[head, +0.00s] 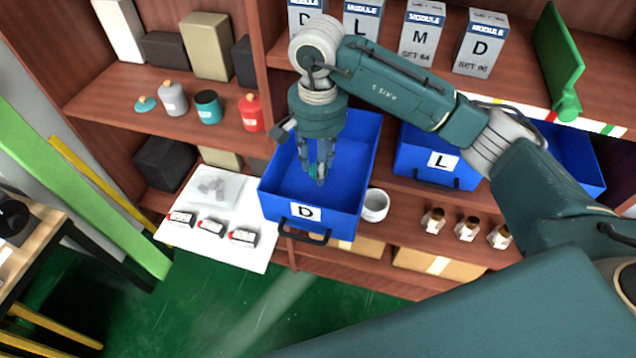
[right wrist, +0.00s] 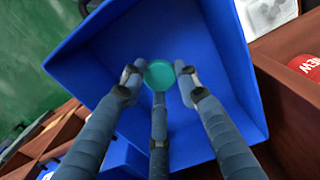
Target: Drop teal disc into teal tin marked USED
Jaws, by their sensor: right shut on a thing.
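The teal disc (right wrist: 159,74) is between the fingers of my right gripper (right wrist: 160,78) in the right wrist view, with the blue bin's inside behind it. In the head view my right gripper (head: 318,172) points down into the blue bin marked D (head: 268,201), shut on the disc, which is mostly hidden by the fingers. The teal tin (head: 208,108) stands open on the shelf to the left, between a grey tin (head: 173,100) and a red tin (head: 251,113). Its marking is not readable. A teal lid (head: 145,104) lies left of the grey tin. My left gripper is out of view.
A white bowl (head: 375,205) stands right of the D bin. Another blue bin marked L (head: 440,162) and several small bottles (head: 466,229) are further right. A white mat (head: 190,237) with labelled items lies left. A shelf divider (head: 258,55) rises between the tins and my arm.

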